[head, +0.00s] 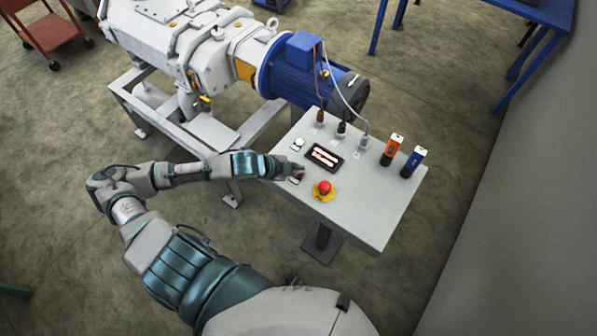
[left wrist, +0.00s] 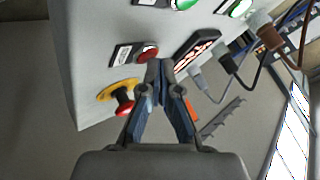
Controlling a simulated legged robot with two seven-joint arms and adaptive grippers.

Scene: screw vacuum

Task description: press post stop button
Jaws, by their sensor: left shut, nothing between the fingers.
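A grey control panel (head: 352,205) stands in the middle of the head view. A small red button (left wrist: 147,52) with a label beside it shows in the left wrist view, just left of my fingertips; in the head view my gripper covers part of it. My left gripper (head: 292,171) is over the panel's left side, at the red button, fingers together and empty. Its fingertips also show in the left wrist view (left wrist: 160,68). I cannot tell whether they touch the button. My right gripper is not in view.
A red mushroom knob (head: 324,187) on a yellow base sits close to my gripper. A dark display (head: 324,157) and a green button (head: 298,144) are nearby. Plugs with cables (head: 342,129), an orange device (head: 391,150) and a blue device (head: 413,162) stand farther along the panel.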

